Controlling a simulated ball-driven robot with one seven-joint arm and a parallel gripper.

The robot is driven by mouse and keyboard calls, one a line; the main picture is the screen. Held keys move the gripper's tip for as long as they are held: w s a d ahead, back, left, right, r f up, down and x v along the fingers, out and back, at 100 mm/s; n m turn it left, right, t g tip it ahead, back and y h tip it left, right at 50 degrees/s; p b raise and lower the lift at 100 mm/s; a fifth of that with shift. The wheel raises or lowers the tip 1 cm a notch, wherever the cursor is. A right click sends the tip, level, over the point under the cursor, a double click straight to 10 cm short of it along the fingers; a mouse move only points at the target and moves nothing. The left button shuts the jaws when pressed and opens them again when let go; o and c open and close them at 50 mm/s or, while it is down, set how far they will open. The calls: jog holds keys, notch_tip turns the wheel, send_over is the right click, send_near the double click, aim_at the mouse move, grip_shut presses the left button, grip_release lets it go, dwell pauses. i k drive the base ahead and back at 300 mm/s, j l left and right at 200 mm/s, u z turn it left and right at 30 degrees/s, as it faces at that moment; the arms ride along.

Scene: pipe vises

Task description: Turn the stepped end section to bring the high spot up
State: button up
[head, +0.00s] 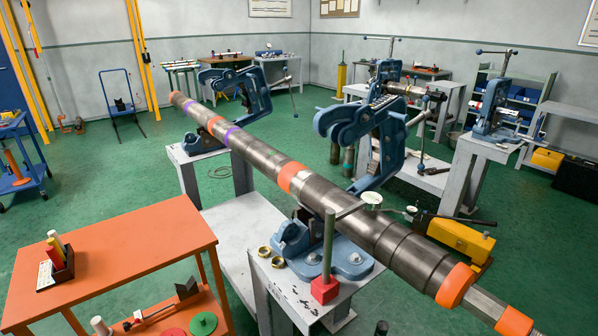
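A long stepped steel shaft (258,153) lies across two blue pipe vises. It runs from the back left to the front right. Its near end section (415,258) gets thinner in steps and has orange bands (455,285). The near vise (360,255) and the far vise (203,140) sit under the shaft, with their yokes swung up and open. A dial indicator (372,199) on a post with a red base (324,290) sits over the shaft's near part. I cannot read its dial or tell whether it touches. My gripper is not in view.
The near vise stands on a grey bench (262,282) with two brass rings. An orange table (115,250) at the left holds a small holder with colored sticks.

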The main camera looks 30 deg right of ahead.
aim_at(432, 270)
jog(key=z, duration=0.7)
